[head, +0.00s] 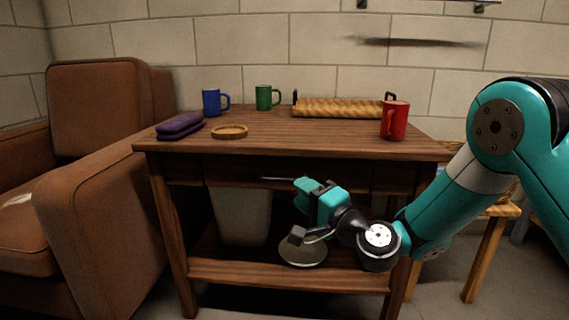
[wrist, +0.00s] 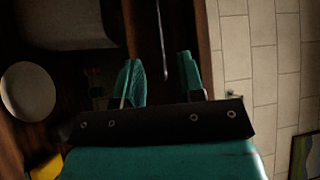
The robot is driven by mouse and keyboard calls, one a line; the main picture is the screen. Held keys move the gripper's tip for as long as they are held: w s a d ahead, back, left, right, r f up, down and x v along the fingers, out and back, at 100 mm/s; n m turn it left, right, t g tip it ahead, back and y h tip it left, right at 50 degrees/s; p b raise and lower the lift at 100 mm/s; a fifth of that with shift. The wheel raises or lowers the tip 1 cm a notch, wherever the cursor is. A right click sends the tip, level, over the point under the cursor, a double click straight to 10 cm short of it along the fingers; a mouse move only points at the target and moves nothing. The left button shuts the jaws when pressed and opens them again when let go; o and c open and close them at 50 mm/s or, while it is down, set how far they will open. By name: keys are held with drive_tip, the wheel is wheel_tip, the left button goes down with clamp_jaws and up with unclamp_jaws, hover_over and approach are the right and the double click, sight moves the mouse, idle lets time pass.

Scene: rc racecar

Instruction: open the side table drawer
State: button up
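The wooden side table (head: 290,148) stands in front of me. Its dark drawer front (head: 235,173) sits under the top and looks flush with the frame, though shadow makes this hard to judge. A thin metal handle (head: 279,179) runs across the drawer. My gripper (head: 305,192) is at the drawer front, by the right end of the handle, which it partly hides. In the wrist view my gripper (wrist: 160,75) is open, with a finger on each side of a gap. The handle (wrist: 162,40) lies ahead of that gap, not visibly touched by either finger.
On the tabletop are a purple case (head: 180,126), a blue mug (head: 213,102), a green mug (head: 265,97), a red mug (head: 395,120), a round coaster (head: 230,132) and a tray (head: 340,108). A brown armchair (head: 105,190) stands left; a wooden stool (head: 487,235) stands right. A bin (head: 240,215) is underneath.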

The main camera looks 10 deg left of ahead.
sight(286, 181)
drive_tip(key=p+x, duration=0.1)
drive_tip(key=x, duration=0.5)
drive_tip(key=shift+w+a, duration=0.25)
drive_tip(key=shift+w, duration=0.05)
clamp_jaws()
